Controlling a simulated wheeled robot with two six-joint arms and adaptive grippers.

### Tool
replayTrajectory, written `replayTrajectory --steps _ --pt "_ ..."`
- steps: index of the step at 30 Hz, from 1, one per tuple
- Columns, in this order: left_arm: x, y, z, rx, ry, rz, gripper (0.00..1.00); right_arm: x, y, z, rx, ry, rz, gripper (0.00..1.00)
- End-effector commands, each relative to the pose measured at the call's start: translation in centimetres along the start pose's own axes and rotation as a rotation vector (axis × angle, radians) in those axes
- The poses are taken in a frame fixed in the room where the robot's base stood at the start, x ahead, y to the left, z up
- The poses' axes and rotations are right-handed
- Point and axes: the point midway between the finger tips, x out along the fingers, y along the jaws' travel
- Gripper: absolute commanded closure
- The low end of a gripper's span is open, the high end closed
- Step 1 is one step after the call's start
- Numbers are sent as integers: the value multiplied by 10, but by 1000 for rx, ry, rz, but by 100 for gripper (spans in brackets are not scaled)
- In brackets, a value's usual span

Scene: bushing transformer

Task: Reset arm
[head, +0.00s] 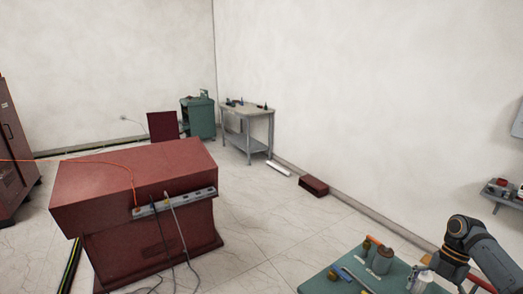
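A grey arm of mine with orange rings comes in at the lower right corner of the head view, bent at a joint. It is beside and partly over a green tabletop (318,286). No gripper fingers show on it; its end is cut off or hidden at the bottom edge. My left arm and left gripper are not in view.
The green tabletop holds a grey canister (382,261) and several small tools. A red workbench (130,180) with a power strip (175,203) and cables stands at left. A metal table (247,112), a green cabinet (198,118) and a red box (313,186) are farther back. Floor between is clear.

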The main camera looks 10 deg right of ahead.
Motion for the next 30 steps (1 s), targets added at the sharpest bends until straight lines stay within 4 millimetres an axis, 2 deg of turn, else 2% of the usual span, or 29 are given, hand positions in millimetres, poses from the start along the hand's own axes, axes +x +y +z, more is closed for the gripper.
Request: replayTrajectory --steps 4,6,9,11,14,18,24,30 --pt "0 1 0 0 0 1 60 100 19 -41 207 -108 -99 0" --pt "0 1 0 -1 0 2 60 149 27 -74 360 -189 -86 0" --pt "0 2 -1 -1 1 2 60 196 36 -125 600 -271 18 0" --pt "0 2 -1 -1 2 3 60 210 39 -150 734 -291 98 0" --pt "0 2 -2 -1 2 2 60 218 42 -183 927 -290 223 0" --pt "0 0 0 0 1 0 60 214 43 -216 1166 -253 380 0" --pt "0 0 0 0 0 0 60 195 39 -246 1466 -169 569 0" --pt "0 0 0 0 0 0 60 168 29 -263 1732 -70 733 0"
